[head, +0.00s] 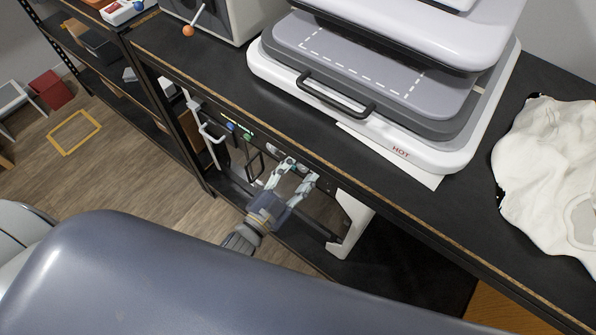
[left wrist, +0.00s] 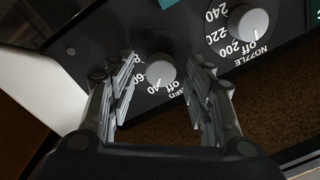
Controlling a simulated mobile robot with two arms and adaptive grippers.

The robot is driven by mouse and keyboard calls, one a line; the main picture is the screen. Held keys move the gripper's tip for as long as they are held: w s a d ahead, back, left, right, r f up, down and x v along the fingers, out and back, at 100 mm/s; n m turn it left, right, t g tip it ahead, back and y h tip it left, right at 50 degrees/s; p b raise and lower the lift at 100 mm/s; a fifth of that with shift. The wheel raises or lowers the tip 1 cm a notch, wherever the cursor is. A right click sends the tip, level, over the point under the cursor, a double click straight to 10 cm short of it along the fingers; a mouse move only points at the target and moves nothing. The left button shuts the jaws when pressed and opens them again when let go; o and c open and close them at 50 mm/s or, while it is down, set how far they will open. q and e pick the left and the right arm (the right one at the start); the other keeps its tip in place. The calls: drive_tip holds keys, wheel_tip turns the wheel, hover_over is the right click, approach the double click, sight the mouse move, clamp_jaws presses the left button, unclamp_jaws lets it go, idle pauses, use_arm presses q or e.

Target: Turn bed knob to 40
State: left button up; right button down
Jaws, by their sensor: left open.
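The bed knob (left wrist: 160,69) is a round grey knob on a black panel in the left wrist view. Labels off, 40, 60 and 80 curve around it, upside down in this view. Its pointer seems to face the off label, but it is small. My left gripper (left wrist: 165,92) is open, with one finger to each side of the knob and no clear contact. In the head view my left gripper (head: 291,178) reaches the panel under the table edge, and the bed knob is hard to make out there. My right gripper is not in view.
The nozzle knob (left wrist: 248,23), marked 200, 220 and 240, sits close by on the same panel. The black table (head: 440,210) overhangs the gripper. On it are a heat press (head: 385,75) and a white cloth (head: 550,170). A white machine side (head: 352,225) stands right of the gripper.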

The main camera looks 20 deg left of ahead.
use_arm(q)
drive_tip(key=v, duration=1.2)
drive_tip(key=shift+f, duration=0.1)
